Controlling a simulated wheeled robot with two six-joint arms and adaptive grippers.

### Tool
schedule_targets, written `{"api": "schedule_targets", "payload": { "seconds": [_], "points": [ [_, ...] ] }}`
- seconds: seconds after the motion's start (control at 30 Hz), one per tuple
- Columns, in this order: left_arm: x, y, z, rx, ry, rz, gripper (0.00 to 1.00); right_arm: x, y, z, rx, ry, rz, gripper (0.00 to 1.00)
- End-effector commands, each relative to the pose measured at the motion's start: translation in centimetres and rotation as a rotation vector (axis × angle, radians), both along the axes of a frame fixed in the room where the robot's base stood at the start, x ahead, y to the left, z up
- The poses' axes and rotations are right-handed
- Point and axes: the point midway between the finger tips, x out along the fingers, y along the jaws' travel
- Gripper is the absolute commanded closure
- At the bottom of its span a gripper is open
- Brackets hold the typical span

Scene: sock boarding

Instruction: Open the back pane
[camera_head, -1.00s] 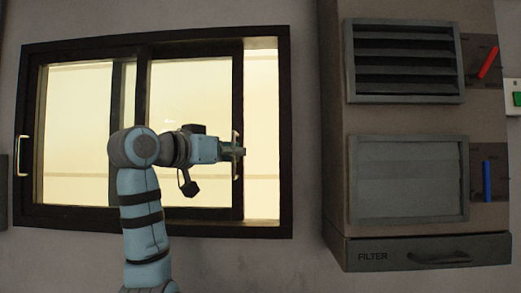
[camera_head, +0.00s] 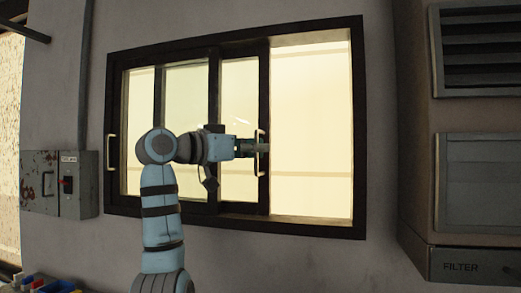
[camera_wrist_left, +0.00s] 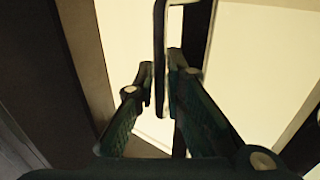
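The window (camera_head: 356,200) has a dark frame and two dark-edged sliding panes. One pane (camera_head: 238,88) has its right stile and a pale upright handle (camera_head: 261,178) near the middle of the window. Right of that stile is a wide bright opening (camera_head: 310,130). The other pane has a pale handle (camera_head: 112,153) at the far left. My left gripper (camera_head: 262,147) is at the middle handle. In the left wrist view its fingers (camera_wrist_left: 160,85) close in on both sides of that handle (camera_wrist_left: 160,45), which fills the gap. My right gripper is out of view.
A grey cabinet with a FILTER drawer (camera_head: 470,266) and louvred vent (camera_head: 482,50) stands at the right. A grey switch box (camera_head: 76,187) is on the wall at the left. Coloured items (camera_head: 45,284) lie at the bottom left.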

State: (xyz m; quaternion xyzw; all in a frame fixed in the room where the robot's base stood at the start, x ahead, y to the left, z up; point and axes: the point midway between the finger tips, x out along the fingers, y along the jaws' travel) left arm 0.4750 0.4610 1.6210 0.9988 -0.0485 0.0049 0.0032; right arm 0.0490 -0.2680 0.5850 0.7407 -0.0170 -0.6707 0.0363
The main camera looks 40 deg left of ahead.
Motion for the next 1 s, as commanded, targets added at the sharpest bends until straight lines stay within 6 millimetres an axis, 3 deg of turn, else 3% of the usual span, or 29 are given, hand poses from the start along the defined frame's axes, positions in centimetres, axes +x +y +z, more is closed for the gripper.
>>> {"api": "schedule_targets", "payload": {
  "seconds": [0.1,0.47,0.8,1.0],
  "points": [
    [0.0,0.0,-0.1,-0.001,0.003,-0.001,0.72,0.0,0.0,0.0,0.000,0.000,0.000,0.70],
    [-0.8,0.2,-0.2,-0.001,0.005,0.000,0.72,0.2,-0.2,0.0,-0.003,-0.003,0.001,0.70],
    [-9.3,1.0,-0.2,0.002,0.006,0.004,0.72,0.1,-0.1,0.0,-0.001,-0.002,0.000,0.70],
    [-11.5,1.1,-0.2,0.001,0.007,-0.001,0.72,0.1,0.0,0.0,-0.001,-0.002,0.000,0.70]
  ]
}}
